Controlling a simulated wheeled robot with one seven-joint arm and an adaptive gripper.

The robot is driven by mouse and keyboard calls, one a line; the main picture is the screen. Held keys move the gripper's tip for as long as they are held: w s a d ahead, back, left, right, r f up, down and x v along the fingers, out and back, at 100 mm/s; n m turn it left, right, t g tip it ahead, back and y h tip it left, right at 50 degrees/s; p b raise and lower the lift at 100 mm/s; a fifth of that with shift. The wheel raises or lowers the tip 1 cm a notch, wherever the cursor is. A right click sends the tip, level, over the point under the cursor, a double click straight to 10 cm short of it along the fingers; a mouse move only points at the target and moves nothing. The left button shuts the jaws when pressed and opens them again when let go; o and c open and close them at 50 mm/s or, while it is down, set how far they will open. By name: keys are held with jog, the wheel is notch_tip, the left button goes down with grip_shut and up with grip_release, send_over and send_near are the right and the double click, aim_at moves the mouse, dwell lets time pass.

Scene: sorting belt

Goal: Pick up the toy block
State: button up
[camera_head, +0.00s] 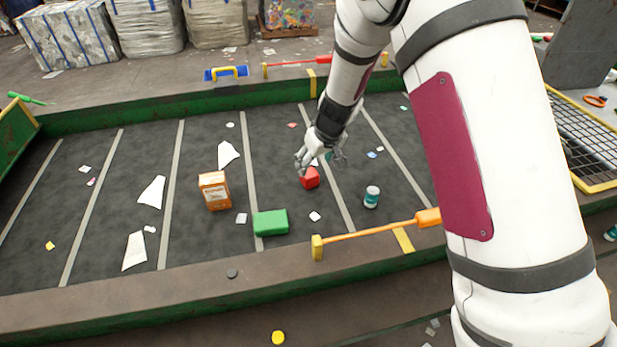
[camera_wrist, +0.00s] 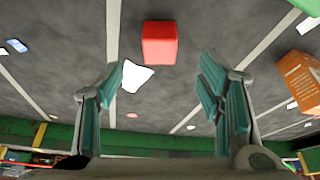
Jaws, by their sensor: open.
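A small red toy block (camera_head: 310,178) lies on the dark belt, just below my gripper (camera_head: 320,158) in the head view. In the wrist view the red block (camera_wrist: 160,44) is near the top centre, beyond the fingertips and between their lines. My gripper (camera_wrist: 163,78) is open there, with its two teal-padded fingers apart and nothing between them. The fingers partly overlap the block's top in the head view, and I cannot tell whether they touch it.
A green block (camera_head: 271,223) and an orange box (camera_head: 214,191) lie left of the red block. A small white-and-teal jar (camera_head: 371,197) stands to its right. White scraps lie on the belt. An orange bar (camera_head: 370,231) runs along the near edge; green side walls (camera_head: 170,108) bound the belt.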

aim_at(310, 173)
jog(key=shift+p+x, duration=0.35)
jog(key=shift+x, duration=4)
jog(key=shift+w, duration=0.1)
jog(key=c, duration=1.2)
